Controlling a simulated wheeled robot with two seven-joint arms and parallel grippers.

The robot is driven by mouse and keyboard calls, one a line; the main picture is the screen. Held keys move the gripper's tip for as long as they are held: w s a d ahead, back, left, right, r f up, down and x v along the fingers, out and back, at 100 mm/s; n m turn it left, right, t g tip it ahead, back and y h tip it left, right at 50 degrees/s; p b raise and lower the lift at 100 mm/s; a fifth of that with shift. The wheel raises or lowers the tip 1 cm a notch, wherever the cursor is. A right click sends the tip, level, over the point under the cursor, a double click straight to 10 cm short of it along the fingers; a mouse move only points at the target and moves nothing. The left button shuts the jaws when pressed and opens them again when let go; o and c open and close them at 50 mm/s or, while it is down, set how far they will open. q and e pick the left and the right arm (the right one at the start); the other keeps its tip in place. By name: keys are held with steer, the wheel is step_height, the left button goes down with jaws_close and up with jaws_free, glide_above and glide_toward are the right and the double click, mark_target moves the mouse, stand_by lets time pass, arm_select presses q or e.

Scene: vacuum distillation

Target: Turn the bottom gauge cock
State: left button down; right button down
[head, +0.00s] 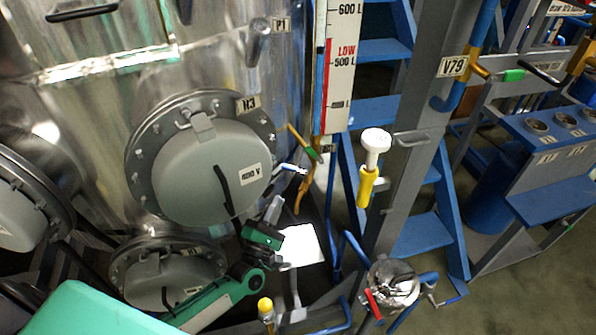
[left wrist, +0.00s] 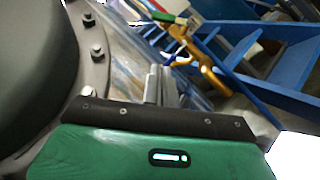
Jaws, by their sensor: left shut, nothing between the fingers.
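The level gauge scale (head: 338,75) runs down beside the steel vessel, marked 600 L, LOW and 500 L. At its foot is the bottom gauge cock, with brass pipe and a green handle (head: 313,153). The green handle (left wrist: 163,17) also shows at the top of the left wrist view, above a brass fitting (left wrist: 181,59). My left gripper (head: 275,206) is shut and empty, below and left of the cock, apart from it. Its closed fingers (left wrist: 160,84) point towards the brass fitting in the left wrist view. My right gripper is not in view.
Blue steps (head: 425,230) lie behind.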

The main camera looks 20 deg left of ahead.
arm_select(q)
steer(key=p, duration=0.3)
glide_toward(314, 155)
steer(key=w+a, duration=0.4)
steer(key=shift+w+d+r+p, duration=0.4)
steer(key=shift+d+r+p, duration=0.2)
steer(key=shift+r, duration=0.05)
steer(key=shift+w+d+r+p, duration=0.4)
steer(key=shift+d+r+p, duration=0.15)
steer(key=shift+d+r, duration=0.1)
steer(key=shift+r, duration=0.1)
steer(key=shift+r+m+g+p, duration=0.2)
steer(key=shift+m+g+p, duration=0.15)
steer(key=shift+p, duration=0.3)
